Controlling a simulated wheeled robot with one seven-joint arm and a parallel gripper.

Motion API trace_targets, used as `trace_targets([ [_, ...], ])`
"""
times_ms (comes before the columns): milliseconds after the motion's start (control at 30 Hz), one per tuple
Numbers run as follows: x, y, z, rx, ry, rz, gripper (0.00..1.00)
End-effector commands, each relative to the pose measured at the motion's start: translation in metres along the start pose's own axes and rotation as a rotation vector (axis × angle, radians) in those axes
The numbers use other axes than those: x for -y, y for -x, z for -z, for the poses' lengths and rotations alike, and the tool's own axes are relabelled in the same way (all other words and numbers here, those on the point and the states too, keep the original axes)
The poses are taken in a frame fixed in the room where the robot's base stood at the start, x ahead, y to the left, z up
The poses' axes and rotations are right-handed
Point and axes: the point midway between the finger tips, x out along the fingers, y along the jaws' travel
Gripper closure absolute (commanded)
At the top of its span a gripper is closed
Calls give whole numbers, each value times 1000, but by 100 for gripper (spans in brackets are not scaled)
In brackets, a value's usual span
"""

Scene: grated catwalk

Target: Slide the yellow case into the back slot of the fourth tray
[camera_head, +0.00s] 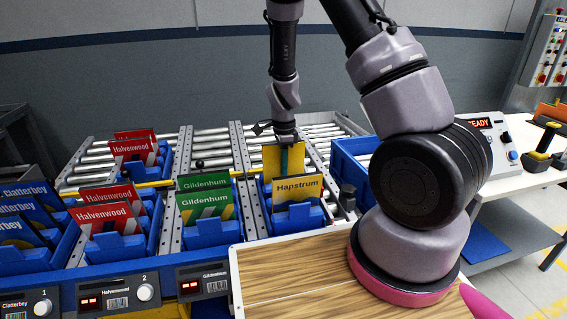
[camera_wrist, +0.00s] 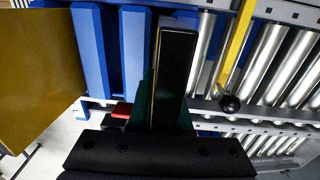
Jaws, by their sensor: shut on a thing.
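The yellow case (camera_head: 270,160) hangs upright from my gripper (camera_head: 285,138) in the head view, with a teal stripe down it. My gripper is shut on its top edge. It is above the fourth tray (camera_head: 298,220), a blue slotted tray, behind a yellow "Hapstrum" case (camera_head: 298,189) in the tray's front. The held case's lower part is hidden by that front case, so I cannot tell how deep it sits. In the wrist view my gripper's dark finger (camera_wrist: 174,75) lies beside the tray's blue dividers (camera_wrist: 135,50); a yellow-brown panel (camera_wrist: 38,70) fills the left.
Trays with green "Gildenhum" (camera_head: 206,204), red "Halvenwood" (camera_head: 108,219) and blue "Clatterbey" (camera_head: 28,198) cases stand to the left on roller lanes. An empty-looking blue bin (camera_head: 350,165) is close on the right. A wooden-topped surface (camera_head: 290,270) lies in front.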

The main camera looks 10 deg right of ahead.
Motion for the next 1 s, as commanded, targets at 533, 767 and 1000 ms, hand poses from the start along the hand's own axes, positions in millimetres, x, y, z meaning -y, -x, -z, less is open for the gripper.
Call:
trace_targets([
  [533,0,-7,0,1,0,0,100],
  [767,0,-7,0,0,0,0,48],
  [1000,0,-7,0,0,0,0,44],
])
